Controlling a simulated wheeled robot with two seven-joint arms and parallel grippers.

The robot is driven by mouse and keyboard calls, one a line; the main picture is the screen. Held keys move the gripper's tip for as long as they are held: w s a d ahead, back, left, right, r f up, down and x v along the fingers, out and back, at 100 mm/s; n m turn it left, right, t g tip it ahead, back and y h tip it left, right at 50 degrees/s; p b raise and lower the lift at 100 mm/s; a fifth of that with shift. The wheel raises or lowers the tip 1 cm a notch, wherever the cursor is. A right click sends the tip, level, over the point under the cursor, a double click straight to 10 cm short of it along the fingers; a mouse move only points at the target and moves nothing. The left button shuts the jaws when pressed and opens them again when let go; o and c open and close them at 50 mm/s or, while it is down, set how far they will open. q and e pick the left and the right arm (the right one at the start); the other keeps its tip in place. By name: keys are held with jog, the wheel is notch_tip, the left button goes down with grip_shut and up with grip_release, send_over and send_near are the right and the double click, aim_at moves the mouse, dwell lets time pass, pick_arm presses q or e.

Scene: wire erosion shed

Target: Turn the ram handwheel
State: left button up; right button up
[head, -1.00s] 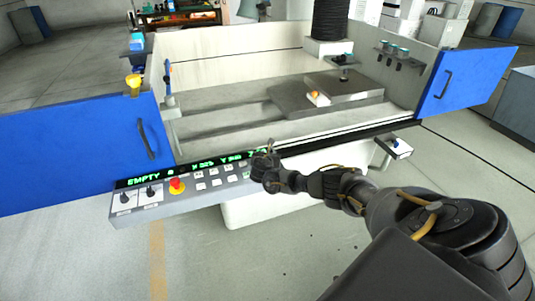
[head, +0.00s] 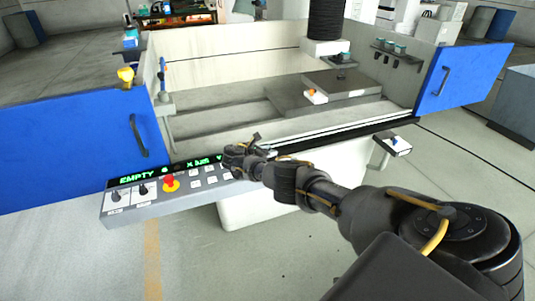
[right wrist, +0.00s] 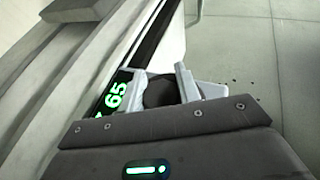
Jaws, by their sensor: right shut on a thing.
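My right gripper (head: 238,153) is at the right part of the machine's control panel (head: 190,197), just below the tank's front edge. In the right wrist view its two grey fingers (right wrist: 162,84) stand on either side of a dark rounded thing (right wrist: 160,94), which looks to be the ram handwheel; the gripper is shut on it. Most of the wheel is hidden by the fingers and the gripper body. A green-lit display (right wrist: 115,96) shows close to the left finger. My left gripper is not in view.
The panel bears a red stop button (head: 170,182), black knobs and several pale keys. Blue doors stand open at the left (head: 70,150) and right (head: 462,75). A small pendant box (head: 393,144) sticks out right of my forearm. The floor in front is clear.

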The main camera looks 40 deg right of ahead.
jog(key=shift+s+a+f, duration=0.1)
jog(key=shift+f, duration=0.15)
jog(key=o, duration=1)
jog(key=shift+s+r, duration=0.1)
jog(key=shift+r, duration=0.05)
jog(key=shift+w+a+r, duration=0.1)
jog(key=shift+w+r, duration=0.05)
jog(key=shift+w, duration=0.05)
jog(key=p+v, duration=0.2)
jog(key=v, duration=0.8)
jog(key=shift+a, duration=0.2)
